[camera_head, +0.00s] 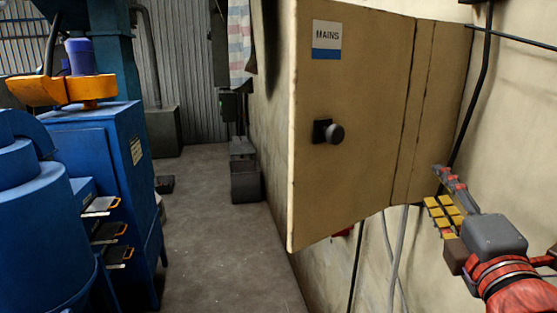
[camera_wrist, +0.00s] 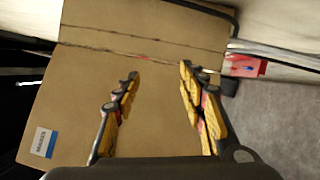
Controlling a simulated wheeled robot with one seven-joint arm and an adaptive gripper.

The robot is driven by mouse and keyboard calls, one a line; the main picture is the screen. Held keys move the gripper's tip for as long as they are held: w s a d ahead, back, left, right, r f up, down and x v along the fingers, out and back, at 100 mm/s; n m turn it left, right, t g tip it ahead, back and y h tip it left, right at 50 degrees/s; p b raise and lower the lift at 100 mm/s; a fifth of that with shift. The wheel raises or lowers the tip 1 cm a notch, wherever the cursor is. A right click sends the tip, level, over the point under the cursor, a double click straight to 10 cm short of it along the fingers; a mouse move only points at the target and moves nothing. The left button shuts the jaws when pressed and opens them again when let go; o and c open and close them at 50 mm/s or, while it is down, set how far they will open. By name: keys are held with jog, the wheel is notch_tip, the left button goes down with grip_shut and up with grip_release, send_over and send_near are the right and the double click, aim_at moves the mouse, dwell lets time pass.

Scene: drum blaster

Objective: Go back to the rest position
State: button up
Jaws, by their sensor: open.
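My gripper (camera_head: 437,188) is at the right of the head view, beside the lower right edge of the beige mains cabinet (camera_head: 365,110). Its red and grey wrist comes in from the lower right corner. In the wrist view, the two yellow-padded fingers (camera_wrist: 159,72) stand wide apart with nothing between them. The cabinet's beige face (camera_wrist: 85,85) fills much of the wrist view behind the fingers. I cannot tell whether the fingers touch the cabinet.
The cabinet front carries a black knob (camera_head: 334,133) and a MAINS label (camera_head: 327,39). A blue machine (camera_head: 105,170) stands at left. Grey floor (camera_head: 215,245) lies clear between machine and wall. Pipes (camera_head: 398,255) run below the cabinet. A red box (camera_wrist: 246,65) shows in the wrist view.

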jog(key=s+f+m+g+h+b, duration=0.25)
jog(key=f+m+g+b, duration=0.4)
jog(key=f+m, duration=1.2)
jog(key=s+a+f+g+y+b, duration=0.1)
jog(key=s+a+f+g, duration=0.1)
jog(key=f, duration=0.6)
jog(key=s+a+f+g+y+b, duration=0.1)
jog(key=s+a+f+g+y, duration=0.1)
jog(key=s+a+f, duration=0.2)
jog(key=s+a+f+g+y+b, duration=0.1)
jog(key=s+f, duration=0.5)
jog(key=f, duration=0.6)
jog(key=shift+a+f+g+y+b, duration=0.15)
jog(key=shift+a+g+y+b, duration=0.25)
jog(key=shift+a+g, duration=0.55)
jog(key=shift+w+m, duration=0.1)
jog(key=shift+m, duration=0.15)
